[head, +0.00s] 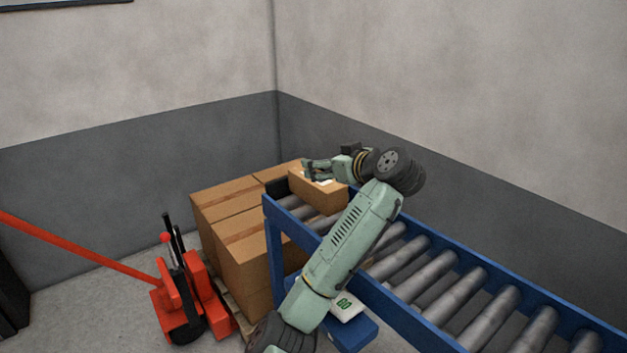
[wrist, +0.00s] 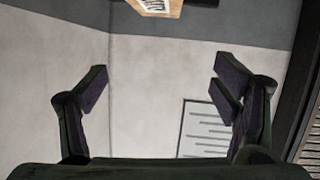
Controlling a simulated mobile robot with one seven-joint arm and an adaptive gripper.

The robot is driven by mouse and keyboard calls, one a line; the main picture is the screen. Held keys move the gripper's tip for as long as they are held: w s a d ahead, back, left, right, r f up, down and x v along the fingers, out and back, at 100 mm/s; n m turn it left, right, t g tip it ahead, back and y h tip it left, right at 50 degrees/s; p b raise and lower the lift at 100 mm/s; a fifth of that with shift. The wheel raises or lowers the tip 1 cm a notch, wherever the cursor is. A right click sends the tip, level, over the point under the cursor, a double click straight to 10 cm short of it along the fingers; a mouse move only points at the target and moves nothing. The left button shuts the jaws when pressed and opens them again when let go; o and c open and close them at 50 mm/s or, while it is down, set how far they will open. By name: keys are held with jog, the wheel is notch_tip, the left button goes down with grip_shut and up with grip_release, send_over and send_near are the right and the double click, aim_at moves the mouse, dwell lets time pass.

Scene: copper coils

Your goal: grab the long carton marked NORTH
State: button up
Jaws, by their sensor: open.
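A long brown carton (head: 318,194) with a white label lies at the far end of the roller conveyor. Part of its top is hidden behind my gripper (head: 310,171). In the wrist view, a brown carton (wrist: 173,9) with a white label and dark marks shows at the top edge, cut off by the frame; I cannot read the marking. My gripper (wrist: 160,80) is open with nothing between its fingers. It appears close to the carton's top in the head view; I cannot tell the exact gap.
The conveyor has a blue frame (head: 517,299) and grey rollers. Several larger cartons (head: 238,247) stand stacked on a pallet left of it. A red pallet jack (head: 169,302) is in front of them. A white item with green marks (head: 347,306) sits below the conveyor's side. Walls close the corner behind.

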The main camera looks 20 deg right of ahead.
aim_at(335, 186)
jog(key=s+d+f+g+y, duration=0.1)
jog(key=s+d+f, duration=0.1)
jog(key=s+d, duration=0.15)
jog(key=p+x, duration=0.1)
jog(key=x, duration=0.4)
jog(key=shift+d+f+p, duration=0.15)
jog(key=shift+f+p, duration=0.1)
jog(key=shift+p, duration=0.1)
jog(key=p+x, duration=0.1)
jog(key=x, duration=0.1)
jog(key=p+x, duration=0.1)
jog(key=x, duration=0.2)
jog(key=shift+a+f, duration=0.3)
jog(key=shift+f, duration=0.1)
jog(key=shift+w+f, duration=0.15)
jog(key=shift+c, duration=0.4)
jog(key=c, duration=1.5)
